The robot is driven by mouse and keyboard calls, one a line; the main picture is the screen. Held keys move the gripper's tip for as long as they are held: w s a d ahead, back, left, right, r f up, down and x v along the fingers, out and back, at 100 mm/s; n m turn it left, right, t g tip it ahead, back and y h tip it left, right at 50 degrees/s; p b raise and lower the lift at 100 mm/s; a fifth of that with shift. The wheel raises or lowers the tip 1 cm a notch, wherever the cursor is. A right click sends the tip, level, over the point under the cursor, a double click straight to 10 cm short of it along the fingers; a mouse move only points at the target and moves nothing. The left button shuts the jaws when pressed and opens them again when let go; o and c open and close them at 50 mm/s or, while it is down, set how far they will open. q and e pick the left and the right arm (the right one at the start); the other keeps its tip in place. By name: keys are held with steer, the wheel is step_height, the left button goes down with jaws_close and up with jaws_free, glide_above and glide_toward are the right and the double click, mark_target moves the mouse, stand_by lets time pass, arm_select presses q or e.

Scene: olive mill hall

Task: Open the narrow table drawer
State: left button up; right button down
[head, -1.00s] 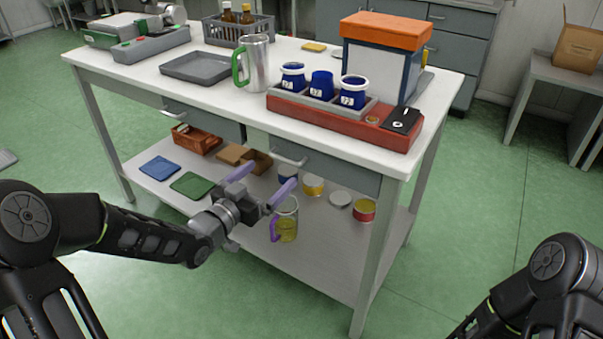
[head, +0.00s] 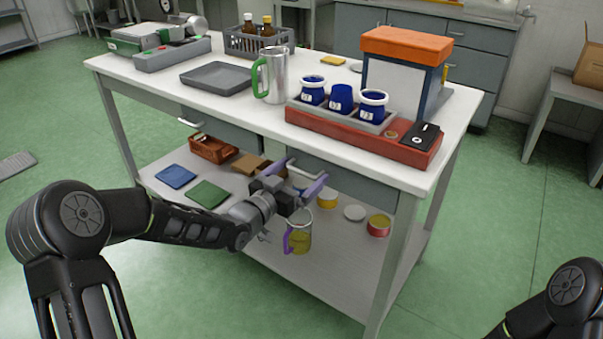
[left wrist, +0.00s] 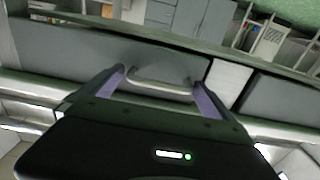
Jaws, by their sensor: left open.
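The table has two grey drawer fronts below its white top, both looking shut. The right-hand drawer (head: 345,182) has a pale bar handle (head: 306,172); the left-hand drawer (head: 222,129) has its own handle (head: 188,123). I cannot tell for sure which is the narrow one. My left gripper (head: 301,176) is open at the right-hand drawer's handle, its purple fingers partly covering it. In the left wrist view this handle (left wrist: 150,92) lies between the two spread fingers (left wrist: 158,88), with no clear grip on it. My right gripper is out of view; only part of that arm shows.
On the tabletop stand a metal mug (head: 277,76), a grey tray (head: 216,78) and a red rack (head: 350,133) with blue cups. The lower shelf (head: 335,285) holds tins, a jug (head: 299,238) and a brown crate (head: 213,149). Green floor before the table is clear.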

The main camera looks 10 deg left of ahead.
arm_select(q)
steer(key=shift+w+d, duration=0.1)
steer(key=shift+w, duration=0.2)
steer(key=shift+s+d, duration=0.1)
steer(key=shift+s, duration=0.05)
steer(key=c, duration=1.8)
